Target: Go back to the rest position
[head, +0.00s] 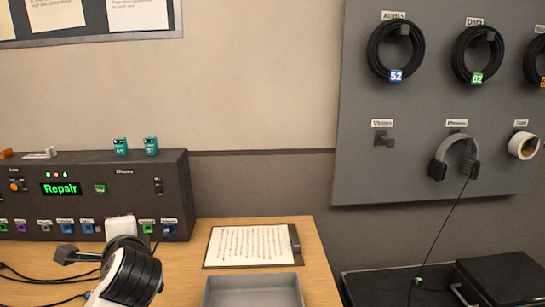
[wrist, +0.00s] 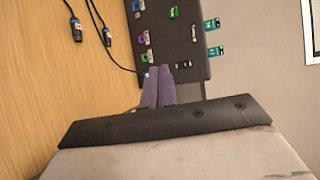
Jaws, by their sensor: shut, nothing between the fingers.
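My gripper (wrist: 158,76) shows in the wrist view as two purple-grey fingers side by side, shut and empty. The fingers point toward the lower edge of the dark console (wrist: 185,38); I cannot tell if they touch it. In the head view, the white and black end of my arm (head: 133,272) is at the lower left, in front of the console (head: 120,182). The fingertips cannot be made out clearly there. The console display (head: 61,188) reads "Repair" in green.
Two teal blocks (head: 120,146) stand on the console top. Black cables (wrist: 104,35) lie on the wooden desk (head: 190,262). A clipboard (head: 294,245) and a grey tray (head: 252,279) are right of my arm. A wall board (head: 430,100) holds coiled cables and headphones. A black case (head: 502,278) stands lower right.

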